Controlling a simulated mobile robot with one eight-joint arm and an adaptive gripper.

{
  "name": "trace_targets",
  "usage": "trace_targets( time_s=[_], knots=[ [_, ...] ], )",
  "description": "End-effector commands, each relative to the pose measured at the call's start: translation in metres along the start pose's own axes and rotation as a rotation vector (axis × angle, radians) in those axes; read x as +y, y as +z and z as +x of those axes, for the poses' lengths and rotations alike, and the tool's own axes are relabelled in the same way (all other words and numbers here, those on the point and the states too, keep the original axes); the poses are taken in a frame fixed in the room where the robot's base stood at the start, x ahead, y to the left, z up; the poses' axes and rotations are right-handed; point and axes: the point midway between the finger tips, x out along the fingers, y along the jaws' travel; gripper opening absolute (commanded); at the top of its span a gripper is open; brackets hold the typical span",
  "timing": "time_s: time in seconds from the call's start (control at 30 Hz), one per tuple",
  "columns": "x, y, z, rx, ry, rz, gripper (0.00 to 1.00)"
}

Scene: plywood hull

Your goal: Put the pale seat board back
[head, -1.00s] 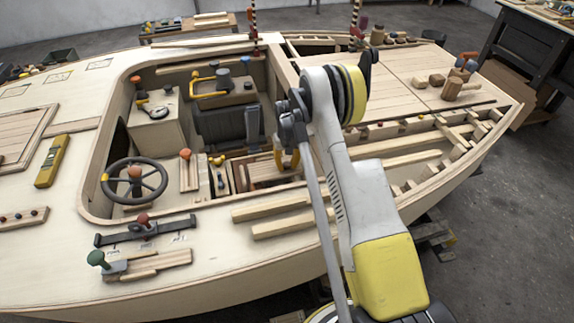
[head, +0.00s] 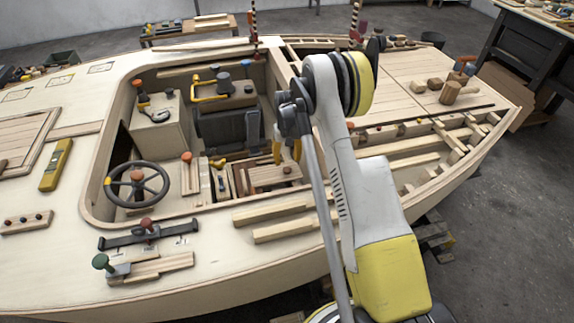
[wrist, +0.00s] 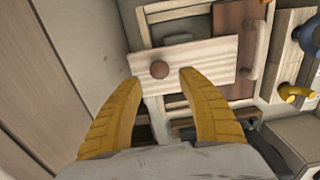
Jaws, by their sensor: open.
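The pale seat board (wrist: 205,58) with a round brown knob (wrist: 159,70) lies across the framed opening in the cockpit in the wrist view. It looks slightly askew to the frame, with dark gaps beside it. In the head view the board (head: 268,176) shows below my gripper (head: 287,151), its knob reddish. My gripper (wrist: 160,82) is open, with its two yellow fingers on either side of the knob in the wrist view. I cannot tell how far above the board the fingertips are. Nothing is between the fingers except the knob seen beyond them.
A steering wheel (head: 138,188) and a red-knobbed lever (head: 188,170) are left of the opening. A darker brown board (wrist: 234,22) lies beside the pale one. A blue and yellow item (wrist: 300,92) is close on the right. The cockpit wall (wrist: 75,65) rises on the left.

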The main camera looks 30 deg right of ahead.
Motion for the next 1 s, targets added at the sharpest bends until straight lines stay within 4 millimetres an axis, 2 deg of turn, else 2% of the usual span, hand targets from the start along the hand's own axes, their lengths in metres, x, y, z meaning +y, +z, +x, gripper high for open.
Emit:
trace_targets(
  time_s=[0.03,0.1,0.2,0.47,0.53,0.67,0.77,0.9,1.0],
  knots=[
    [0.0,0.0,-0.018,0.0,0.0,0.0,0.47],
    [0.0,0.0,-0.033,0.0,0.0,0.0,0.47],
    [0.0,0.0,-0.051,0.0,0.0,0.0,0.47],
    [-0.002,0.002,-0.081,0.007,0.0,-0.003,0.47],
    [-0.007,0.005,-0.098,0.021,0.001,-0.008,0.47],
    [-0.021,0.018,-0.149,0.072,0.003,-0.025,0.47],
    [-0.034,0.037,-0.195,0.121,0.003,-0.042,0.47],
    [-0.051,0.071,-0.251,0.192,0.001,-0.064,0.47],
    [-0.061,0.1,-0.283,0.243,-0.001,-0.08,0.47]
  ],
)
